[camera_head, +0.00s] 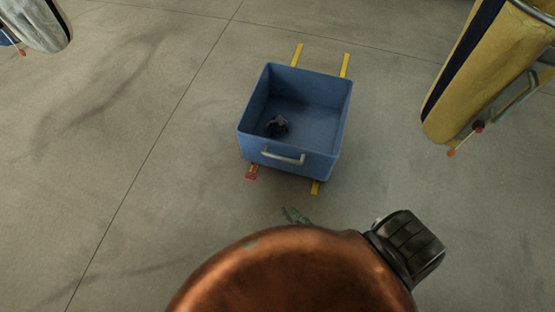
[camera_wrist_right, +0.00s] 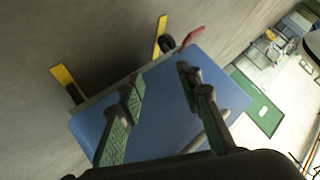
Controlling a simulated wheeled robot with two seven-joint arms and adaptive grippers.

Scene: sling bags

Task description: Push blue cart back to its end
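The blue cart (camera_head: 315,163) stands on the floor in the middle of the head view, its open top facing up. A pale handle (camera_head: 283,158) is on its near wall. A small dark object (camera_head: 277,124) lies inside. Yellow strips (camera_head: 345,65) show beyond the cart and at its near side. My right gripper (camera_head: 295,215) shows only partly, just short of the near wall. In the right wrist view, its two green-padded fingers (camera_wrist_right: 158,85) are spread apart with nothing between them, before the blue cart wall (camera_wrist_right: 165,115). My left gripper is not in view.
A red piece (camera_head: 251,173) sits at the near end of the left strip, by the cart's corner. A yellow and dark blue bag (camera_head: 485,70) is at the right. A pale bag (camera_head: 40,22) is at the top left. The floor beyond the cart is clear.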

